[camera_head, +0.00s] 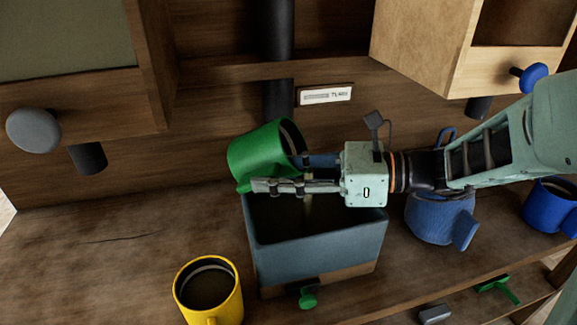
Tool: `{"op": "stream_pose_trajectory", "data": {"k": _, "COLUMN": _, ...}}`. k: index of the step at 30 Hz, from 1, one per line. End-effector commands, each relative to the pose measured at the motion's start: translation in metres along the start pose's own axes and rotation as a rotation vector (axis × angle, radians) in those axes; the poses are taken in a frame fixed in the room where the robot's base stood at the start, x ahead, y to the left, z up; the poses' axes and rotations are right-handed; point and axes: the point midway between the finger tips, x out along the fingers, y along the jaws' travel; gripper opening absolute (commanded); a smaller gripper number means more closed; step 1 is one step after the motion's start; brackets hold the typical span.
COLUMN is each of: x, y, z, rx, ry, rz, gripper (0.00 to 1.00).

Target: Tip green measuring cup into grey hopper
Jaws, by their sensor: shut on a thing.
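The green measuring cup (258,152) is held above the left back edge of the grey hopper (318,253). The cup is tilted, with its mouth facing right and its inside partly visible. My gripper (262,186) comes in from the right and is shut on the cup at its lower side; the exact grip is partly hidden. The hopper is an open blue-grey box with a dark inside, below my gripper. A thin pale tan streak shows below the fingers over the hopper; I cannot tell for sure whether it is falling material.
A yellow cup (208,293) with dark contents stands front left of the hopper. A blue cup (438,219) stands right of it, partly behind my arm, and a darker blue cup (552,207) farther right. A green knob (307,298) is at the hopper's front.

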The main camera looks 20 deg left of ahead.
Motion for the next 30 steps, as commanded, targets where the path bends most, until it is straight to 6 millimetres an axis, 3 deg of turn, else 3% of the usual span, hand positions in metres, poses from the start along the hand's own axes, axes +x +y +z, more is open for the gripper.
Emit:
{"op": "stream_pose_trajectory", "data": {"k": 18, "x": -0.016, "y": -0.001, "z": 0.004, "rx": 0.011, "ry": -0.341, "rz": 0.001, "gripper": 0.00}}
{"op": "stream_pose_trajectory", "data": {"k": 30, "x": -0.018, "y": 0.000, "z": 0.006, "rx": 0.010, "ry": -0.376, "rz": 0.002, "gripper": 0.00}}
